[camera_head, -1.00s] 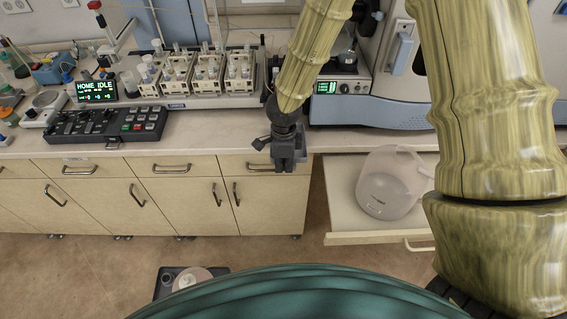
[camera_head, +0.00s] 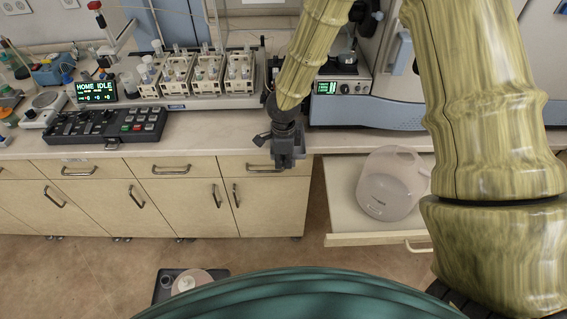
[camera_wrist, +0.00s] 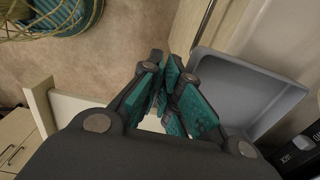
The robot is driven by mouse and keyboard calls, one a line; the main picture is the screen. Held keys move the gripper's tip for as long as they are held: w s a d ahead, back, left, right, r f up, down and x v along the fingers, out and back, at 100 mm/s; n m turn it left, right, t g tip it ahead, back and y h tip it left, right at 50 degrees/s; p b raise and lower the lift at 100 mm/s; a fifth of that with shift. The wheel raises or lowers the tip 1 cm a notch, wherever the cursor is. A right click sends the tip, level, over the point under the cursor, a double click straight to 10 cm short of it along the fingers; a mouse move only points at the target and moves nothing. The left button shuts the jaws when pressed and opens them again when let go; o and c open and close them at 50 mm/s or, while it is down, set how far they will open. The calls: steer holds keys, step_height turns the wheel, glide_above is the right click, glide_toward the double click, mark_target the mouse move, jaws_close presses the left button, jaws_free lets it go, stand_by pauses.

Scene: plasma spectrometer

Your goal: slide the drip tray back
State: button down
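A shallow grey tray (camera_wrist: 240,88) with raised sides lies to the right of my fingers in the wrist view. It looks like the drip tray, but I cannot match it surely to anything in the head view. My gripper (camera_wrist: 167,66) has its teal-padded fingers close together, with nothing seen between them. In the wrist view the fingers are beside the tray's left edge; I cannot tell whether they touch it. In the head view my gripper (camera_head: 289,158) hangs at the counter's front edge, left of the pulled-out drawer.
The spectrometer (camera_head: 375,112) stands on the counter behind, with a control box (camera_head: 105,125) and vial racks further left. A dark tray (camera_head: 163,290) with a round vessel lies on the floor.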

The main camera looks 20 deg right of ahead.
steer(key=shift+w+d+p, duration=0.55)
steer(key=shift+w+d, duration=0.1)
steer(key=shift+w, duration=1.55)
steer(key=shift+w+d+p, duration=0.55)
steer(key=shift+w+d, duration=0.05)
steer(key=shift+w, duration=1.65)
steer(key=shift+w+d+p, duration=0.55)
steer(key=shift+w+d, duration=0.1)
steer(key=shift+w, duration=1.55)
steer(key=c, duration=1.6)
jaws_free()
steer(key=shift+o, duration=0.2)
step_height(320, 180, up, 12)
steer(key=shift+s+f, duration=0.1)
steer(key=shift+s, duration=0.1)
